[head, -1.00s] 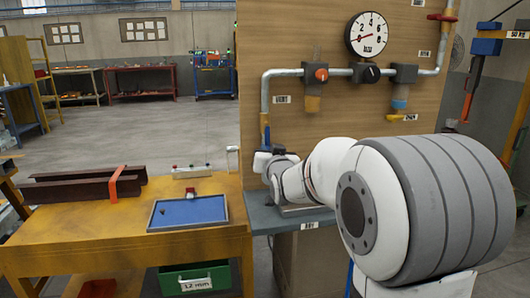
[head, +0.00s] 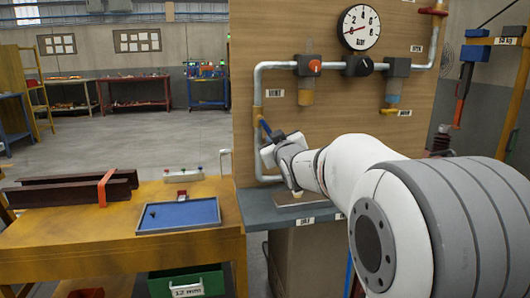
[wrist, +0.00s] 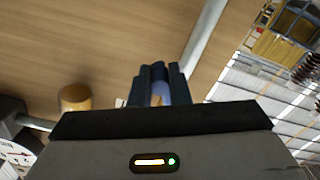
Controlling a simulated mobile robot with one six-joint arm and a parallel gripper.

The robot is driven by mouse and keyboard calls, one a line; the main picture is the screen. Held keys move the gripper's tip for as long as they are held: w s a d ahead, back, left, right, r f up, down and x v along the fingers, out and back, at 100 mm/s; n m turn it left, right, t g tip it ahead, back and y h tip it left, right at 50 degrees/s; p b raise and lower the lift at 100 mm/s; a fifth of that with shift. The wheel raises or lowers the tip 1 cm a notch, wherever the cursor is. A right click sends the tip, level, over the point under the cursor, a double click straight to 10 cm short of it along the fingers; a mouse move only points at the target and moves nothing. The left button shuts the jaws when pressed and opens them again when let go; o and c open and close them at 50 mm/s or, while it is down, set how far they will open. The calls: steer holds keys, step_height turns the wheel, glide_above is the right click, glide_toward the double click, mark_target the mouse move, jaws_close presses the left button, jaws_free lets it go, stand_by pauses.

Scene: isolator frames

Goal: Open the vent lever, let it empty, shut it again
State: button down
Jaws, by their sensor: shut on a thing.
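My gripper (wrist: 159,76) is shut on the blue lever (wrist: 160,92), seen between its two dark fingers in the wrist view. In the head view the blue lever (head: 265,126) sits beside the vertical pipe (head: 257,95) at the left of the wooden panel, tilted up and left from my gripper (head: 268,142). The white arm hides part of the lower pipe. The lever's pivot is not clear. A round gauge (head: 359,28) above the pipework has a red needle pointing left, toward the low end.
An orange-knobbed valve (head: 307,66), a black knob (head: 358,66) and a filter unit (head: 394,84) line the upper pipe. A grey shelf (head: 262,210) lies under the arm. The yellow bench (head: 90,232) with a blue tray (head: 180,214) stands left.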

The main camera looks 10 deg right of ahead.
step_height(320, 180, up, 6)
steer(key=d+n+b, duration=0.2)
steer(key=d+n, duration=0.1)
steer(key=n, duration=0.8)
stand_by(0.4)
steer(key=c, duration=1.4)
jaws_free()
steer(key=shift+o, duration=0.2)
steer(key=shift+f, duration=0.15)
steer(key=s, duration=0.8)
steer(key=shift+p, duration=0.35)
